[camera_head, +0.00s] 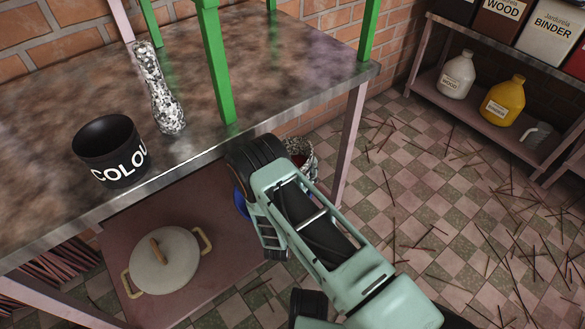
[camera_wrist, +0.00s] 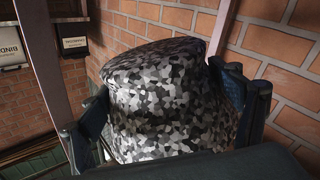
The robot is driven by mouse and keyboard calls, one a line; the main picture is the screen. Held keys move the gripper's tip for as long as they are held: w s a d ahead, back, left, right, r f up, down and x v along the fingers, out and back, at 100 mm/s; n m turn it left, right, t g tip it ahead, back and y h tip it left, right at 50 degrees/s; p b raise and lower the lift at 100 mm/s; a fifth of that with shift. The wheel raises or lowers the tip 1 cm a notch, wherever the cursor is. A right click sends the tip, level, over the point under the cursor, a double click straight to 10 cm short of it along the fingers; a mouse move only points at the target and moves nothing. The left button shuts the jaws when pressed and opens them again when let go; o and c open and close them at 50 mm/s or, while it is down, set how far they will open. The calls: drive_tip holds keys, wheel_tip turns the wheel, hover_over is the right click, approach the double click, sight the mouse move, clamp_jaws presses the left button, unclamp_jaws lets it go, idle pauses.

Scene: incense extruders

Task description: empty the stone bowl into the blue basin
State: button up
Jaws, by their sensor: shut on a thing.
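The stone bowl (camera_wrist: 170,95), patterned in grey, black and white patches, fills the middle of the wrist view. My gripper (camera_wrist: 165,112) is shut on it, with one dark finger at each side. In the head view, part of the bowl (camera_head: 304,150) shows beyond my arm, off the table's front edge; something dark red shows at it, but I cannot tell what. The blue basin (camera_head: 240,203) is mostly hidden behind my arm; only a sliver of blue shows, near the lower shelf. The bowl's exact tilt and its contents are unclear.
A lidded pot (camera_head: 164,260) sits on the lower shelf. Sticks litter the tiled floor. Jugs (camera_head: 502,101) stand at right.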

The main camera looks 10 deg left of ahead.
drive_tip(key=shift+w+d+r+n, duration=0.1)
drive_tip(key=shift+r+n, duration=0.5)
drive_tip(key=shift+n, duration=0.2)
drive_tip(key=n, duration=0.2)
drive_tip(key=n+y, duration=0.1)
drive_tip(key=n, duration=0.1)
drive_tip(key=r+n+t, duration=0.1)
drive_tip(key=n, duration=0.1)
drive_tip(key=shift+a+y, duration=0.35)
drive_tip(key=shift+y, duration=0.05)
drive_tip(key=n, duration=0.2)
drive_tip(key=a+n+y, duration=0.1)
drive_tip(key=n, duration=0.1)
drive_tip(key=a+n, duration=0.1)
drive_tip(key=n, duration=0.1)
drive_tip(key=shift+s+f+n+y, duration=0.3)
drive_tip(key=shift+s+f+y, duration=0.05)
drive_tip(key=shift+f+y, duration=0.05)
drive_tip(key=shift+s+a+r+n+y, duration=0.1)
drive_tip(key=shift+a+n+y, duration=0.3)
drive_tip(key=shift+n, duration=0.65)
drive_tip(key=shift+s+a+r+n+y, duration=0.1)
drive_tip(key=shift+a+n, duration=0.45)
drive_tip(key=shift+n, duration=0.5)
drive_tip(key=shift+a, duration=0.1)
drive_tip(key=shift+a+r+n, duration=0.15)
drive_tip(key=shift+a+n, duration=0.2)
drive_tip(key=shift+n, duration=0.35)
drive_tip(key=shift+r, duration=0.1)
